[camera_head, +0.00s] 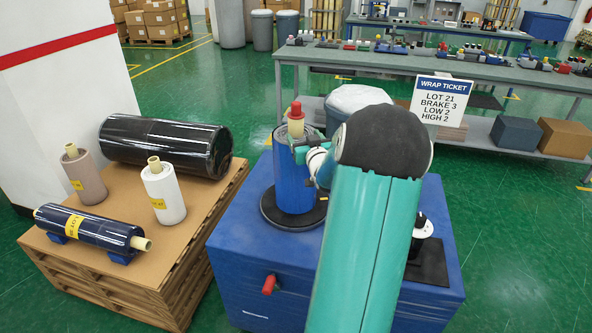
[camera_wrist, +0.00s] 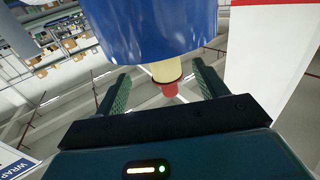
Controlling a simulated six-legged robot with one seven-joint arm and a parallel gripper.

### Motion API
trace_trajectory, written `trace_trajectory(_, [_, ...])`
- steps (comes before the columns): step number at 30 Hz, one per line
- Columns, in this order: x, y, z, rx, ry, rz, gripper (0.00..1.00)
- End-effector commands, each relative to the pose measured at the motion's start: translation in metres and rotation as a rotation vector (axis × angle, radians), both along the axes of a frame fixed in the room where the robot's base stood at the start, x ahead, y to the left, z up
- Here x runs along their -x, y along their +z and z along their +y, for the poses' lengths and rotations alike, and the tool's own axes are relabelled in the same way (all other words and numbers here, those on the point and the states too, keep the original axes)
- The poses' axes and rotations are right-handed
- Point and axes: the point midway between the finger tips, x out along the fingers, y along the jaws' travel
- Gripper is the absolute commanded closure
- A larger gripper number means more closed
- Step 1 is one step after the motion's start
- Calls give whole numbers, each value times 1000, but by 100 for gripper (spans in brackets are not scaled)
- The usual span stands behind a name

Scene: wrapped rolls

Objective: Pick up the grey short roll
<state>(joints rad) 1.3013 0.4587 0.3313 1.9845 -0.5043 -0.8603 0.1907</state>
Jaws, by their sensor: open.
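A short grey-brown roll (camera_head: 86,182) with a cream core and yellow label stands upright at the left of the pallet. A short white roll (camera_head: 164,195) stands to its right. My gripper (camera_head: 305,152) is open beside the upper part of a blue roll (camera_head: 293,185) on the blue machine, well to the right of the grey-brown roll. In the wrist view, my gripper's fingers (camera_wrist: 163,82) are apart, with the blue roll (camera_wrist: 150,28), its cream core and red cap (camera_wrist: 169,89) showing ahead between them. The grey-brown roll is not in the wrist view.
A long black roll (camera_head: 165,145) lies at the back of the pallet (camera_head: 130,268), and a dark blue roll (camera_head: 90,228) lies along its front. A ticket sign (camera_head: 440,100) stands behind. A white wall is at left.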

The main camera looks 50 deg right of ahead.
Motion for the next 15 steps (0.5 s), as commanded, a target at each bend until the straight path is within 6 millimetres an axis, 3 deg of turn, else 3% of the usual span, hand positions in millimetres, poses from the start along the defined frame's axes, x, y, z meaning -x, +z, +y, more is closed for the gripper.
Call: trace_trajectory(15, [-46,-1,-28,-1,0,1,28])
